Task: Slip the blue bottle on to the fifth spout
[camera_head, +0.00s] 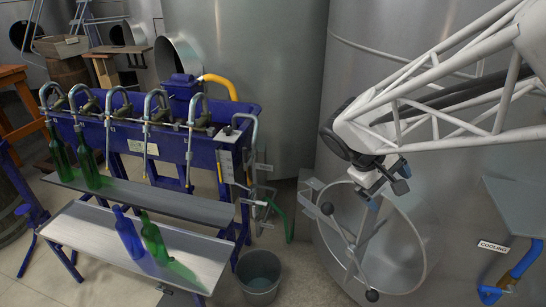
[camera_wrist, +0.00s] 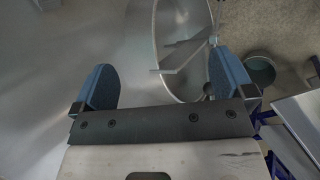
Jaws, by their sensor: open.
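The blue bottle (camera_head: 129,236) stands on the lower metal shelf (camera_head: 85,232) of the blue filling machine, just left of a green bottle (camera_head: 154,240). Several curved spouts hang in a row above the upper shelf (camera_head: 200,207). The fifth spout from the left (camera_head: 190,130) is at the row's right end, with no bottle on it. Green bottles (camera_head: 59,155) (camera_head: 88,162) are at the first two spouts. My gripper (camera_head: 388,182) is far to the right of the machine, in front of a steel tank. In the wrist view its fingers (camera_wrist: 165,84) are wide apart and empty.
A grey bucket (camera_head: 259,274) stands on the floor right of the shelves. A lever and gauge panel (camera_head: 232,165) is at the machine's right end. The lower shelf's left part is clear.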

